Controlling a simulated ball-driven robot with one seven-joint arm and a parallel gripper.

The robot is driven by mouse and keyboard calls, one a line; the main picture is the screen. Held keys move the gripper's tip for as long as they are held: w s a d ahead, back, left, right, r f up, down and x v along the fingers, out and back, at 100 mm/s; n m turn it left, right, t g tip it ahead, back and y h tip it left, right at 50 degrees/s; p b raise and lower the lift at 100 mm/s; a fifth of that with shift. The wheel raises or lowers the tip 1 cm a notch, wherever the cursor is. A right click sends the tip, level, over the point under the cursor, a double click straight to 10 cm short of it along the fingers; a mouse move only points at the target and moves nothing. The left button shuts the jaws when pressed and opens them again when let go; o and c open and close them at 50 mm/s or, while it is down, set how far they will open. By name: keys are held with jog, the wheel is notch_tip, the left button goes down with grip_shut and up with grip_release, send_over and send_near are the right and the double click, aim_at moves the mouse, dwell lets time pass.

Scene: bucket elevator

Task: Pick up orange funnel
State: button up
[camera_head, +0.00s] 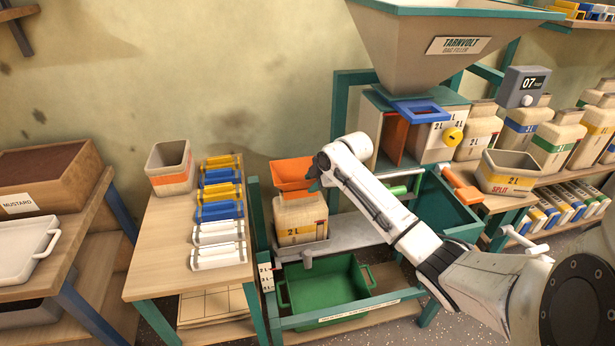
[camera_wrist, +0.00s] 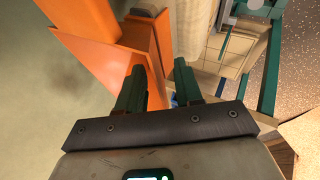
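The orange funnel (camera_head: 291,172) sits on top of a beige jug (camera_head: 300,220) marked 2 L, on the grey shelf of the green-framed stand. My gripper (camera_head: 316,180) is at the funnel's right side in the head view, its tips partly hidden by the arm. In the wrist view the two dark green fingers of my gripper (camera_wrist: 158,76) are apart. The orange funnel (camera_wrist: 90,25) fills the upper left there, and part of its wall shows between the fingers. I cannot tell whether a finger touches it.
A green tray (camera_head: 322,290) lies below the jug. A table to the left holds a beige bin (camera_head: 170,168) and rows of yellow, blue and white pieces (camera_head: 220,210). A large hopper (camera_head: 440,45) hangs above right, with a blue frame (camera_head: 420,112) under it.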

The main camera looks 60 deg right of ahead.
aim_at(307, 186)
jog(key=shift+x, duration=1.65)
jog(key=shift+c, duration=0.4)
grip_shut()
